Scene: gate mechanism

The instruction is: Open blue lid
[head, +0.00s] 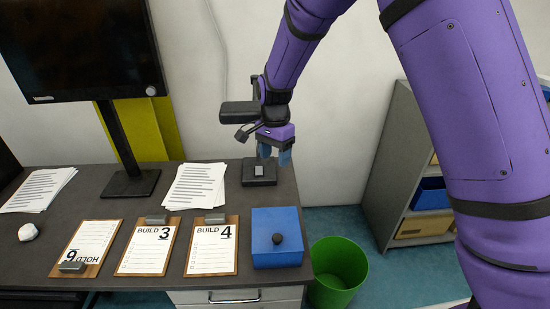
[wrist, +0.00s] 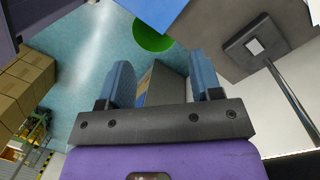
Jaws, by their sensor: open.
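A blue box (head: 276,255) with a blue lid and a dark round knob (head: 278,239) stands at the right front of the dark desk. The lid looks shut. My gripper (head: 275,155) is above the back right of the desk, behind and above the box and apart from it. Its two blue fingers are spread and empty, as the wrist view (wrist: 160,82) also shows. A blue surface at the top edge of the wrist view (wrist: 152,10) looks like part of the box; the knob is not visible there.
A dark base with a light square (head: 259,171) stands under my gripper. Clipboards (head: 211,247) lie left of the box, papers (head: 195,186) behind them. A monitor (head: 80,50) stands at the back left. A green bin (head: 338,272) is on the floor beside the desk.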

